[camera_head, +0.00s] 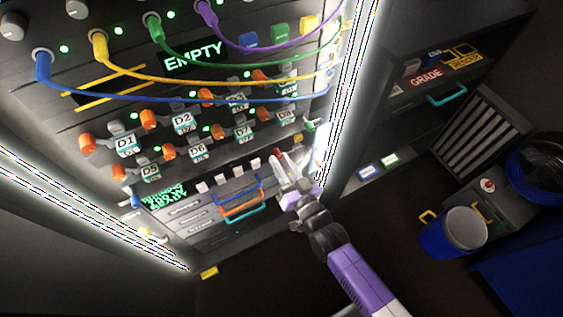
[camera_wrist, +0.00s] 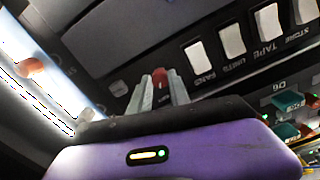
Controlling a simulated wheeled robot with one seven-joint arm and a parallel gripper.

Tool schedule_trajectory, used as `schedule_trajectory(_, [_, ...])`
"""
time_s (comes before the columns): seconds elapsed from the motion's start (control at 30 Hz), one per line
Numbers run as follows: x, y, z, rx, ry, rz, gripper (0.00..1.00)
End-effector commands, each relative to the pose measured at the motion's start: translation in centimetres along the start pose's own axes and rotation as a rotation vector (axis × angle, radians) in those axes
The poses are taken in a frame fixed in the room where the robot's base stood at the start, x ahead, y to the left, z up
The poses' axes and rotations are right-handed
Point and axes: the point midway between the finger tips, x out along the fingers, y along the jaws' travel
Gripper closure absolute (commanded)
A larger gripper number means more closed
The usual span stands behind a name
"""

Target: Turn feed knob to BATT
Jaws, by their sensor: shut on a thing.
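A small red knob (camera_wrist: 160,77), which looks like the feed knob, sits on the dark panel in the wrist view. It also shows as a red spot (camera_head: 276,152) in the head view. My gripper (camera_wrist: 158,90) is shut on the knob, with one grey finger on each side of it. In the head view my gripper (camera_head: 285,168) reaches the lower right part of the panel, beside the bright light strip. The fingers hide part of the knob and the marks around it. I cannot read a BATT label or tell where the knob points.
White rocker switches (camera_wrist: 232,40) labelled FANS, UNITS, TAPE and STORE lie right of the knob. A light strip (camera_head: 349,85) edges the panel. Blue and orange handles (camera_head: 240,203) stick out below. Cables (camera_head: 190,93) hang higher up. A blue bin (camera_head: 433,232) stands on the floor at right.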

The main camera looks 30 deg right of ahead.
Motion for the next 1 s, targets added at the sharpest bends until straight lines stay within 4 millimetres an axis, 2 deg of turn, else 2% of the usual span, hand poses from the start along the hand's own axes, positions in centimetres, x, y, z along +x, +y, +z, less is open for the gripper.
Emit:
schedule_trajectory(0.1, [-0.1, 0.0, 0.1, 0.001, -0.002, 0.000, 1.00])
schedule_trajectory(0.13, [-0.1, 0.0, 0.1, 0.001, -0.002, 0.000, 0.71])
schedule_trajectory(0.2, [-0.1, 0.0, 0.1, 0.001, -0.002, 0.000, 0.58])
schedule_trajectory(0.23, [-0.1, 0.0, 0.1, 0.001, -0.001, 0.000, 0.55])
schedule_trajectory(0.6, [-0.5, 0.0, 0.1, 0.000, -0.001, 0.001, 0.55])
schedule_trajectory(1.0, [-6.4, 0.0, 0.1, 0.001, -0.002, 0.000, 0.55])
